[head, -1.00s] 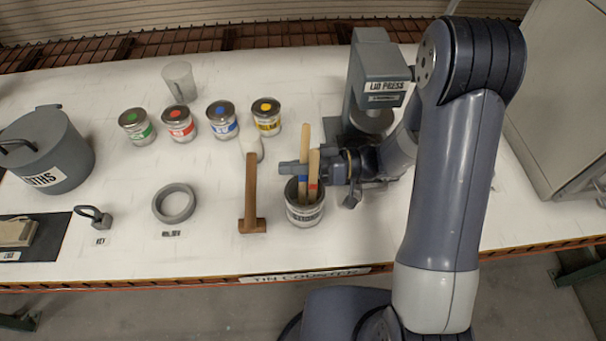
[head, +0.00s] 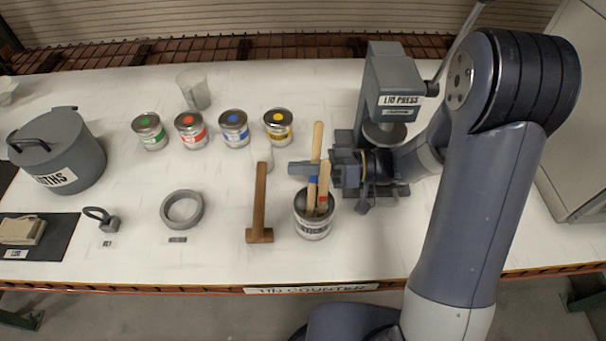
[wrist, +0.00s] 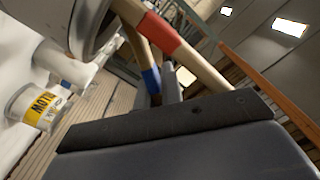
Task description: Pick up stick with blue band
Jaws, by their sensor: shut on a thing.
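The wooden stick with the blue band (head: 318,143) stands upright, its lower end still inside the labelled tin (head: 313,229). My gripper (head: 317,168) is shut on this stick just above the tin, and the stick's top rises above the jaws. A second stick with a red band (head: 324,177) leans in the same tin, close beside the jaws and lower. In the wrist view the blue band (wrist: 152,80) shows behind the red-banded stick (wrist: 165,36), close to a finger. The lower ends of both sticks are hidden in the tin.
A mallet (head: 259,200) lies left of the tin. The lid press (head: 388,90) stands behind my wrist. Several paint tins with coloured dots, such as the yellow one (head: 279,132), stand at the back. A grey ring (head: 182,224) lies left on the counter.

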